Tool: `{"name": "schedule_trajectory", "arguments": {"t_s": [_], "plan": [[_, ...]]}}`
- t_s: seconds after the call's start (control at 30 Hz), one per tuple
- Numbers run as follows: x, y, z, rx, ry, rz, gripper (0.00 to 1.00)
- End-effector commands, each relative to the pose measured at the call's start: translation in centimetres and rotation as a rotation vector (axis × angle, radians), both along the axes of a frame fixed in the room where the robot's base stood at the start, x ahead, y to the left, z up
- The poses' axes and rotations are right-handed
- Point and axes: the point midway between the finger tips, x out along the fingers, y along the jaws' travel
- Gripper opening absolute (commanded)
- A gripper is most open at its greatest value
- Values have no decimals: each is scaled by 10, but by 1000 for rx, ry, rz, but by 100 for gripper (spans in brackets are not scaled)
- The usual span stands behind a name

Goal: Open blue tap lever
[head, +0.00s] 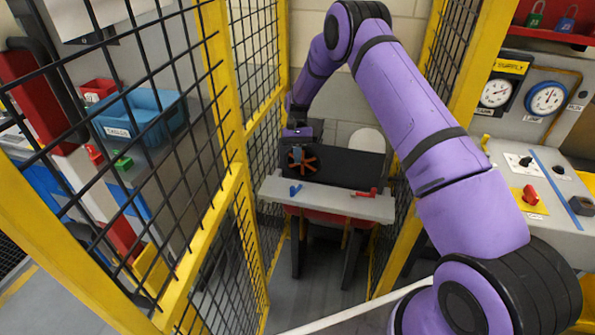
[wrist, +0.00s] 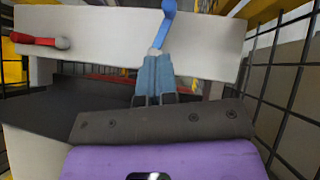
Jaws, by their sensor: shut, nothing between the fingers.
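The blue tap lever (head: 295,190) sits on the left part of a pale grey shelf. In the wrist view the blue lever (wrist: 166,24) runs upward from just beyond my fingertips and tilts slightly right. My gripper (wrist: 154,53) is shut and empty, with its blue-grey fingers together and pointing at the lever's lower end. I cannot tell whether the tips touch it. In the head view my gripper (head: 297,156) is small and hangs above the shelf, just above the lever.
A red lever (head: 366,193) is on the same shelf (head: 325,203) to the right; it also shows in the wrist view (wrist: 38,41). An orange star-shaped handwheel (head: 303,163) is on the black panel behind. Yellow-framed mesh fencing (head: 232,150) closes in the left side.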

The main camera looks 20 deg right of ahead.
Motion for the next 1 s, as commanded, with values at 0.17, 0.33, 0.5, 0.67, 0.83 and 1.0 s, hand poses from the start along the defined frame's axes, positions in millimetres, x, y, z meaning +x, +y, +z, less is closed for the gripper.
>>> {"name": "schedule_trajectory", "arguments": {"t_s": [0.17, 0.33, 0.5, 0.67, 0.83, 1.0], "plan": [[19, -6, 20, 0, -1, 0, 0], [29, -10, 31, -1, 0, 0, 0], [31, -10, 33, -1, 1, 0, 0], [30, -10, 33, 0, 1, 1, 0], [30, -10, 33, 0, 1, 0, 0], [29, -11, 48, -2, -20, 4, 0]]}}
